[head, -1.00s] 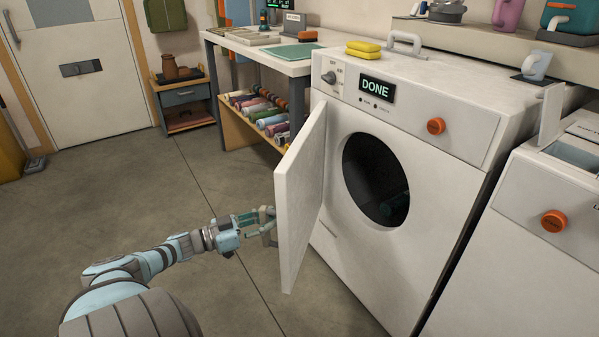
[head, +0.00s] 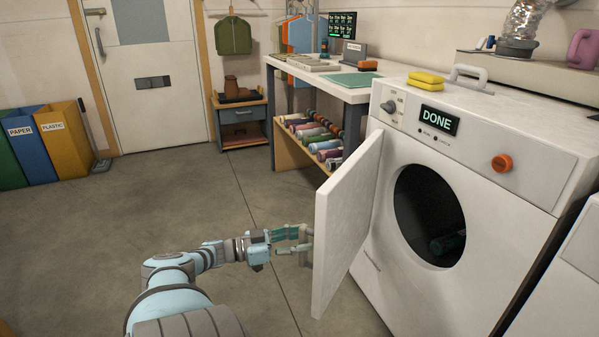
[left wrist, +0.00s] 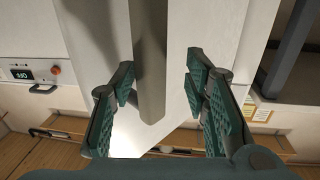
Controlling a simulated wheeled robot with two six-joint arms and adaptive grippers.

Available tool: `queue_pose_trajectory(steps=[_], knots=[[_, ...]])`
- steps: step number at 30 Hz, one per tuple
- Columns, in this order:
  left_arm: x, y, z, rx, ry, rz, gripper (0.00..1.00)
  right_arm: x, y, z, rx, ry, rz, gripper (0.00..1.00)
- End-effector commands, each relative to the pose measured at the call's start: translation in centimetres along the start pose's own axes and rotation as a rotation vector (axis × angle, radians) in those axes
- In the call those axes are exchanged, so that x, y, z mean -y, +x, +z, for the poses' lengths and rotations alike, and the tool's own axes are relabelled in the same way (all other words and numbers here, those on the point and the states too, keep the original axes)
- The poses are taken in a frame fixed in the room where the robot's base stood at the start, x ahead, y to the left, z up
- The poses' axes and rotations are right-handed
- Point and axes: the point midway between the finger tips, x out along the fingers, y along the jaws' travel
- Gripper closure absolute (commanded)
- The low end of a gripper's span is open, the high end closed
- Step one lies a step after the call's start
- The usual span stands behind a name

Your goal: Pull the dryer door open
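The white dryer (head: 450,220) shows "DONE" on its display. Its door (head: 345,225) stands swung out to the left, clear of the round dark opening (head: 429,215). Something dim lies inside the drum. My left gripper (head: 306,240) is at the outer face of the door, near its free edge. In the left wrist view, the fingers of my left gripper (left wrist: 160,85) are spread on either side of a grey upright bar, which looks like the door handle (left wrist: 150,60). The bar is nearer the left finger, with a gap to the right one. My right gripper is out of view.
A workbench (head: 335,82) with rolls on its lower shelf stands beyond the dryer. Sorting bins (head: 62,140) stand at the far left. The floor (head: 180,210) left of the door is clear.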

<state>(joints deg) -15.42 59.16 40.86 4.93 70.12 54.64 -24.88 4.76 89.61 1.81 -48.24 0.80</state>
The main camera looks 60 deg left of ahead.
Motion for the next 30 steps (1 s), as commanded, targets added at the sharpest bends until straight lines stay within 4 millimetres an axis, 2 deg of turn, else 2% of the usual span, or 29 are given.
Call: queue_pose_trajectory(steps=[10, 13, 18, 21, 29, 30], knots=[[0.1, -0.1, -0.1, -0.002, 0.002, -0.001, 0.58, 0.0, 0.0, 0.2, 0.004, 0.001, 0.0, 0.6], [0.1, -1.5, 0.0, 0.001, 0.001, -0.003, 0.58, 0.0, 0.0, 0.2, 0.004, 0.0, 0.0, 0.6], [0.1, -5.4, 0.0, 0.002, 0.001, -0.004, 0.58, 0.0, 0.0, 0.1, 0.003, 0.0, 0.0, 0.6], [0.1, -7.0, -0.1, -0.001, 0.001, -0.004, 0.58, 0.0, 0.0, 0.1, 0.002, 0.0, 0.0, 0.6], [0.0, -7.6, -0.1, -0.003, 0.001, -0.002, 0.58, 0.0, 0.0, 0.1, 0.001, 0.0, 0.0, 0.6], [0.0, -7.6, -0.1, -0.003, 0.001, -0.002, 0.62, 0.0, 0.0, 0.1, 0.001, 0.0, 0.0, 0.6]])
